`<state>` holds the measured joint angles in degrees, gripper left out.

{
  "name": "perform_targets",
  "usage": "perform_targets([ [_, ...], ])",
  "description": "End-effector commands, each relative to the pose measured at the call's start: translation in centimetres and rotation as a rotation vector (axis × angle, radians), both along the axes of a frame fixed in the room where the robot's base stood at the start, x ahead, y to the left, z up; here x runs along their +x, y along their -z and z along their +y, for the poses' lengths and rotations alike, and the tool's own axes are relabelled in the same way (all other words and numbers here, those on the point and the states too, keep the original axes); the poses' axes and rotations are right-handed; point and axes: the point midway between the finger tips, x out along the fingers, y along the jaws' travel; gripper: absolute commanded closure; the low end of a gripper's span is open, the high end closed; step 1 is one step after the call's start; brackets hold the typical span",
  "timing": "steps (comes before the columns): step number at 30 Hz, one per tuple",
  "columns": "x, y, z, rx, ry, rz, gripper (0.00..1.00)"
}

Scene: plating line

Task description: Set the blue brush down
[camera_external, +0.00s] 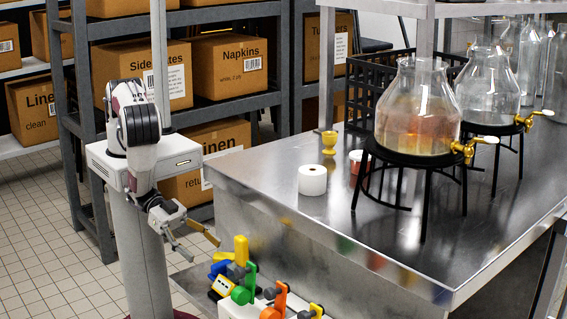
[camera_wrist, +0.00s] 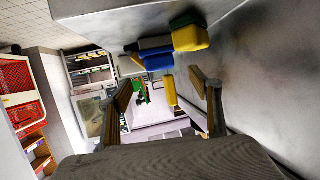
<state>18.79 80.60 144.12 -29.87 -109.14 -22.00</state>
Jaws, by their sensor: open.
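My gripper (camera_external: 197,246) is at the left of the steel table, above and left of a group of coloured tools. Its jaws are open, with a wide gap between the fingers in the wrist view (camera_wrist: 160,84), and nothing is held. A blue piece (camera_external: 217,268), probably the blue brush, sits among the coloured tools at the table's near left. A blue piece also shows beyond the fingers in the wrist view (camera_wrist: 158,62), beside a yellow block (camera_wrist: 190,36). It is apart from both fingers. Its bristles and full shape cannot be made out.
Green (camera_external: 242,288) and orange (camera_external: 274,302) tools stand close beside the blue piece. The steel table (camera_external: 330,240) bears a white roll (camera_external: 312,180), a small yellow cup (camera_external: 329,141) and glass dispensers (camera_external: 418,110) on black stands. Shelves with boxes (camera_external: 228,65) stand behind my arm.

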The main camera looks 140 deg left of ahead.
Motion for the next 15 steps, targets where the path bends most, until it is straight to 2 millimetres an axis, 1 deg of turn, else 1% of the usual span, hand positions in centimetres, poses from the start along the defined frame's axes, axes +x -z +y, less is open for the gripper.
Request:
perform_targets([
  [6,1.4,0.4,0.3,0.0,0.0,-0.002,0.37],
  [15,1.6,0.6,0.3,0.002,0.002,-0.001,0.37],
])
